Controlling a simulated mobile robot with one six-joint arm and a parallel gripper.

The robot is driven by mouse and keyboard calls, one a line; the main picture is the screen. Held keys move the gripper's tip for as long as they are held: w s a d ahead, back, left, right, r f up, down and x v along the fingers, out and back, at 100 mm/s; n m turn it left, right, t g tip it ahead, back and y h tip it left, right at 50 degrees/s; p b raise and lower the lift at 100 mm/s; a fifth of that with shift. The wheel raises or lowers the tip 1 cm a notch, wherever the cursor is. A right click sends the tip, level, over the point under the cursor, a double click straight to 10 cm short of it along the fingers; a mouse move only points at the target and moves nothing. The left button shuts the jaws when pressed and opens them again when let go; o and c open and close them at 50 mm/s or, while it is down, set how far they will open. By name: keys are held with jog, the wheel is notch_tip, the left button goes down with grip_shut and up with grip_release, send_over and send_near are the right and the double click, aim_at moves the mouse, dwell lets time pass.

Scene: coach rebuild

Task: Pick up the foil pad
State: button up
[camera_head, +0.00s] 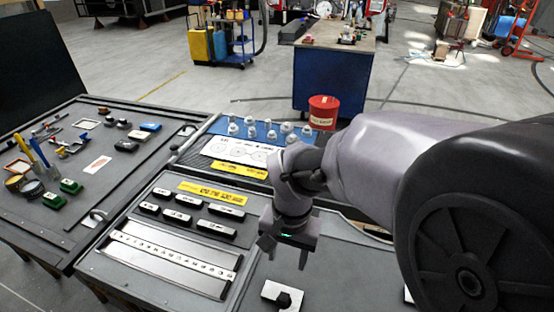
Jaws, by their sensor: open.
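My gripper (284,255) hangs over the front right bench panel with its two fingers apart and nothing visible between them. I cannot make out for certain which thing is the foil pad. A small white plate with a black knob (283,299) lies on the panel below the gripper, near the bottom edge of the view. A flat pale card with an orange edge (97,164) lies on the left bench. My arm hides part of the bench to the right.
Several black labelled blocks (184,200) and a long numbered rack (165,262) stand left of the gripper. White-capped fittings (251,132) and a red canister (322,112) are behind it. The left bench (105,210) holds tools, jars and small boxes.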

aim_at(284, 297)
jog(key=f+b, duration=0.2)
jog(key=f, duration=0.4)
jog(key=f+b, duration=0.3)
jog(key=f, duration=0.3)
jog(key=f+b, duration=0.2)
jog(key=f, duration=0.4)
jog(key=shift+s+a+f, duration=0.15)
jog(key=shift+a+f, duration=0.1)
jog(key=shift+f, duration=0.15)
jog(key=shift+r, duration=0.1)
jog(key=shift+c, duration=0.2)
grip_shut()
